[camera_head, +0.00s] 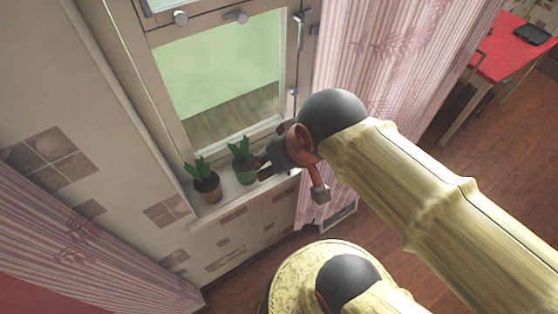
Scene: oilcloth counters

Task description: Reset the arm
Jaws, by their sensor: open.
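My gripper (262,167) is at the end of my bamboo-textured arm, in the middle of the head view. It is open, and I see nothing between its fingers. It is at the window sill (226,203), close to the right side of a potted plant in a green pot (243,168). I cannot tell whether it touches that pot. A second potted plant in a brown pot (207,189) stands upright on the sill to the left.
A window (222,80) is behind the sill. Pink curtains hang at the right (385,60) and lower left (75,255). A red table (512,50) with a dark object (531,34) stands at the upper right. The wooden floor (455,165) shows free room at the right.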

